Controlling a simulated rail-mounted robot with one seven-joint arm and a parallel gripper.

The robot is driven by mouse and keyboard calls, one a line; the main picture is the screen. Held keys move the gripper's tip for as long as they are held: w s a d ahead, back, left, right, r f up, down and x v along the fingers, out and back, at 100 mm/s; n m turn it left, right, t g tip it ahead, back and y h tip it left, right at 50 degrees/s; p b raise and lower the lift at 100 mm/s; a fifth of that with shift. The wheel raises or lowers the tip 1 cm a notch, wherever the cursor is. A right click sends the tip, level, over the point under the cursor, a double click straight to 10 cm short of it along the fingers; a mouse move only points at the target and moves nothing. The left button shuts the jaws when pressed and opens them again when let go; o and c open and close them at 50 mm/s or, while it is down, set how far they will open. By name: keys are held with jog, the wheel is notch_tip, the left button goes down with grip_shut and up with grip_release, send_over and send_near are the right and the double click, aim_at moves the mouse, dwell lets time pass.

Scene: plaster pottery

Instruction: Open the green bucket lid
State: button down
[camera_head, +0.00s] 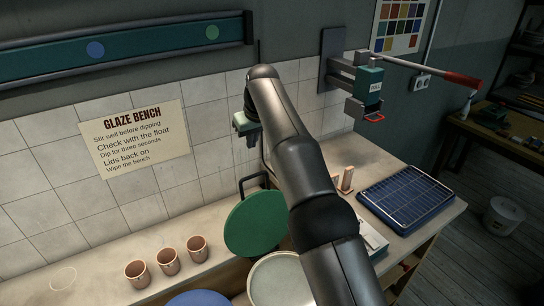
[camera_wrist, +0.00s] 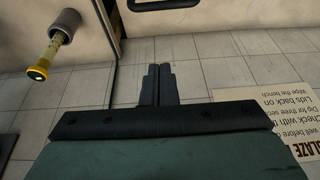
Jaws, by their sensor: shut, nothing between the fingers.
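The green lid (camera_head: 257,222) is a round disc that stands tilted up, leaning toward the tiled wall, with a dark loop handle (camera_head: 254,177) at its top edge. Below it, a round pale opening (camera_head: 280,281) shows uncovered, partly hidden by my arm. My gripper (camera_head: 245,123) is above the lid and apart from it, close to the wall; its fingers are hard to make out there. In the wrist view my gripper (camera_wrist: 158,76) has its two dark fingers together, with nothing between them, in front of the tiles.
A blue round lid (camera_head: 200,299) is at the bottom edge. Several brown cups (camera_head: 167,261) stand on the bench to the left. A blue rack (camera_head: 406,197) lies at the right. A press with a red-tipped lever (camera_head: 462,79) juts from the wall. A yellow-tipped rod (camera_wrist: 47,58) shows in the wrist view.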

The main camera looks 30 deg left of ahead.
notch_tip(320, 180, down, 9)
jog(key=shift+s+d, duration=0.3)
dwell(0.5)
dwell(0.4)
